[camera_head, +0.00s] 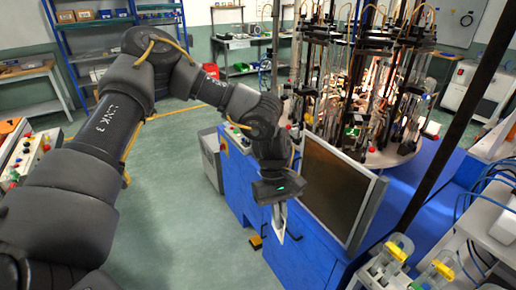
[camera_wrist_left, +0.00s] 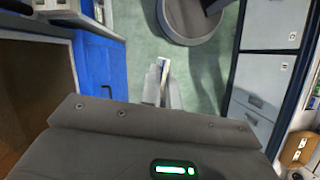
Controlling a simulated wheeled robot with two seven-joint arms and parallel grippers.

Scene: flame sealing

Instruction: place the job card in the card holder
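My left gripper (camera_head: 279,222) hangs in front of the blue machine cabinet, just left of the dark monitor, pointing down. In the left wrist view its fingers (camera_wrist_left: 163,85) are close together around a thin white piece with a bluish edge, which looks like the job card (camera_wrist_left: 164,66). In the head view a pale sliver shows at the fingertips; its print cannot be read. I cannot make out the card holder for certain in either view. My right gripper is not in view.
The monitor (camera_head: 336,192) stands close to the right of my left gripper. The blue cabinet (camera_head: 233,185) lies below and behind it, with a glassware carousel above. Clear containers with yellow parts (camera_head: 397,251) stand at the lower right. Green floor (camera_head: 185,215) is open to the left.

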